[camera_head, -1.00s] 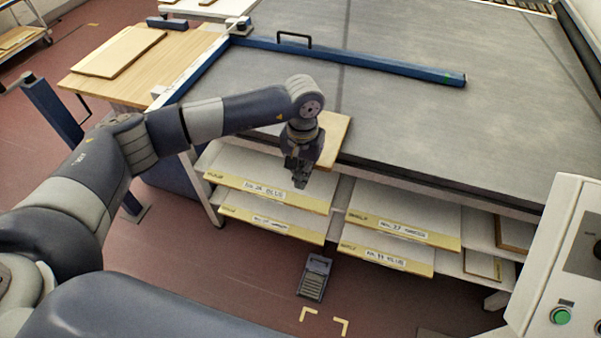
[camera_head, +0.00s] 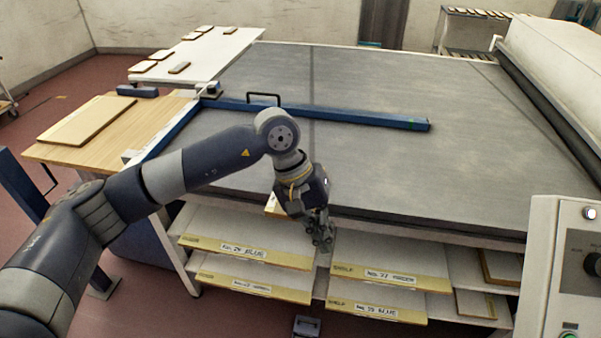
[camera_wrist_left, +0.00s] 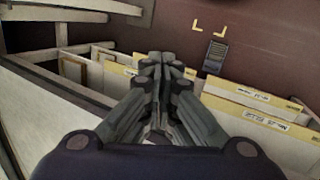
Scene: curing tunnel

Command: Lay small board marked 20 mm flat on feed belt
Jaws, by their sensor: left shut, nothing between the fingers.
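The feed belt (camera_head: 400,165) is the wide grey surface in the middle of the head view. My left gripper (camera_head: 322,240) hangs at the belt's front edge, pointing down in front of the shelves. It is shut and empty; its fingers show close together in the left wrist view (camera_wrist_left: 165,72). A piece of light wooden board (camera_head: 271,206) shows behind my left wrist at the belt's front edge; most of it is hidden. I cannot read a 20 mm mark on any board. My right gripper is not in view.
A blue bar with a black handle (camera_head: 350,117) lies across the belt. A wooden side table (camera_head: 130,150) bears a larger board (camera_head: 85,120). Small boards lie on a white table (camera_head: 215,50) behind. Labelled shelves (camera_head: 250,255) sit below the belt; a control box (camera_head: 550,260) stands right.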

